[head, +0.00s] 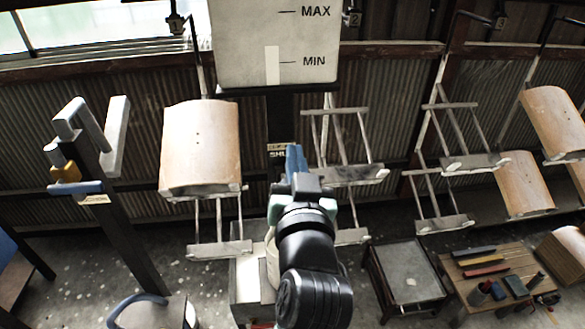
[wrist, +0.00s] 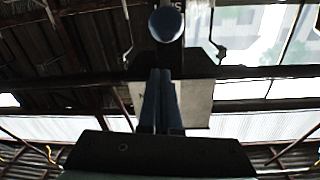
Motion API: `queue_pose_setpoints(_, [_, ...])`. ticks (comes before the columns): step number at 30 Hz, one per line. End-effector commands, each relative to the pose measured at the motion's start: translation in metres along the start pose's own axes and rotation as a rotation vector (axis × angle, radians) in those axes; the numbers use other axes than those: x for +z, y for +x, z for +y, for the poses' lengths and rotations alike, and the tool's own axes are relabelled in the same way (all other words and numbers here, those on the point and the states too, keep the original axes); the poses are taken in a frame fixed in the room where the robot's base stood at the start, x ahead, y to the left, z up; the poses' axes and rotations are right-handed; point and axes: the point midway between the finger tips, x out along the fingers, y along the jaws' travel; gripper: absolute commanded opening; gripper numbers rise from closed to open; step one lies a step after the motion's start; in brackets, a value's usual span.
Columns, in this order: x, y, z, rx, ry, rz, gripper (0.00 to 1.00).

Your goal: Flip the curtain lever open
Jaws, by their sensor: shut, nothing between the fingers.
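In the wrist view a rounded blue lever end (wrist: 165,23), which I take to be the curtain lever, shows just beyond my fingertips. A small gap appears between it and the fingers; I cannot tell the exact distance. In the head view my gripper (head: 294,150) points up and away in front of the dark post below the white tank, and its shut blue fingers and my arm cover most of the lever's place. A label reading "SHU" (head: 278,153), partly hidden, is beside the fingers. In the wrist view the shut, empty fingers (wrist: 160,75) point at the lever.
A white tank (head: 265,45) marked MAX and MIN is above my gripper. Hangers carry curved tiles (head: 200,148), and an empty hanger (head: 345,175) hangs close right of my gripper. A post with another blue handle (head: 75,188) stands left. A tool table (head: 505,285) is lower right.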

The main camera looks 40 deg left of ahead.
Motion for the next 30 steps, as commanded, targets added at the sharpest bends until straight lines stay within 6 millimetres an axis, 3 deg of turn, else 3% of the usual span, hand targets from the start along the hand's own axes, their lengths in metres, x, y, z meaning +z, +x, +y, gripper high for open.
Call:
queue_pose_setpoints(3, [0.018, -0.007, 0.001, 0.002, 0.002, -0.008, 0.00])
queue_pose_setpoints(9, [0.031, -0.012, 0.001, 0.002, 0.001, -0.004, 0.00])
queue_pose_setpoints(30, [0.040, -0.015, 0.003, -0.003, 0.002, 0.029, 0.00])
